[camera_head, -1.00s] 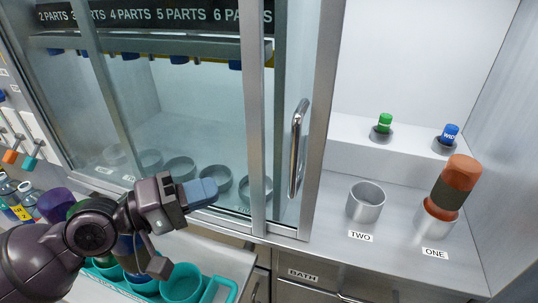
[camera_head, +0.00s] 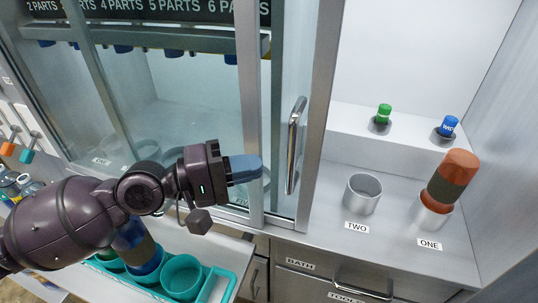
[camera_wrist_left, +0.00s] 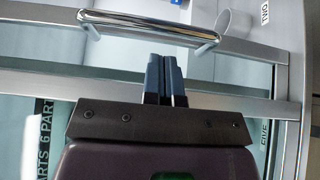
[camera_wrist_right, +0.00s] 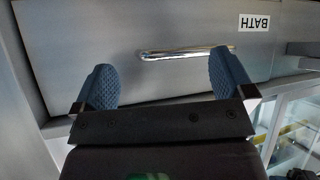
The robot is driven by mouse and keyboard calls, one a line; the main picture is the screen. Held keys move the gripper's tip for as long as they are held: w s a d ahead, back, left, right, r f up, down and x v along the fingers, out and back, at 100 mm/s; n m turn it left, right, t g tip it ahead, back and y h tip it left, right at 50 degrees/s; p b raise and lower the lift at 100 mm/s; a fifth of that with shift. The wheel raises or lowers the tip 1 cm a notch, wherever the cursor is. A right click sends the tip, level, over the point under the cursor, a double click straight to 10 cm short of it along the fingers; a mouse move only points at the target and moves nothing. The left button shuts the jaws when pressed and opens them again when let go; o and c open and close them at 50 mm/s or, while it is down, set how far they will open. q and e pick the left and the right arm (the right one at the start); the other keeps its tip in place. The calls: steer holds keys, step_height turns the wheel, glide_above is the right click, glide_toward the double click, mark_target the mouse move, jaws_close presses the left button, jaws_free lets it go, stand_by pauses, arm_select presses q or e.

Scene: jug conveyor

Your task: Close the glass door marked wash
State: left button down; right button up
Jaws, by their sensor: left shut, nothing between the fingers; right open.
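The sliding glass door (camera_head: 287,120) has a steel frame and an upright bar handle (camera_head: 296,145). It stands over the left part of the cabinet, and the right part is open. No "wash" mark is readable. My left gripper (camera_head: 258,168) is shut and empty, in front of the glass just left of the handle. In the left wrist view its blue fingertips (camera_wrist_left: 165,60) point toward the door frame, with the handle (camera_wrist_left: 150,25) just beyond them, apart. My right gripper (camera_wrist_right: 165,85) is open and empty, facing a drawer front with a bar handle (camera_wrist_right: 185,52).
In the open bay stand an empty cup holder at TWO (camera_head: 363,193) and an orange-brown jug in the holder at ONE (camera_head: 453,178). Green (camera_head: 383,114) and blue (camera_head: 448,126) capped bottles stand on the ledge behind. A teal tray (camera_head: 218,288) lies below my left arm.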

arm_select(q)
steer(key=p+x, duration=0.1)
steer(key=x, duration=0.2)
steer(key=shift+w+d+f, duration=0.1)
steer(key=shift+d, duration=0.15)
arm_select(e)
steer(key=r, duration=0.1)
steer(key=w+r, duration=0.1)
steer(key=r, duration=0.1)
steer(key=shift+w+a, duration=0.1)
steer(key=shift+w, duration=0.15)
steer(key=shift+f, duration=0.1)
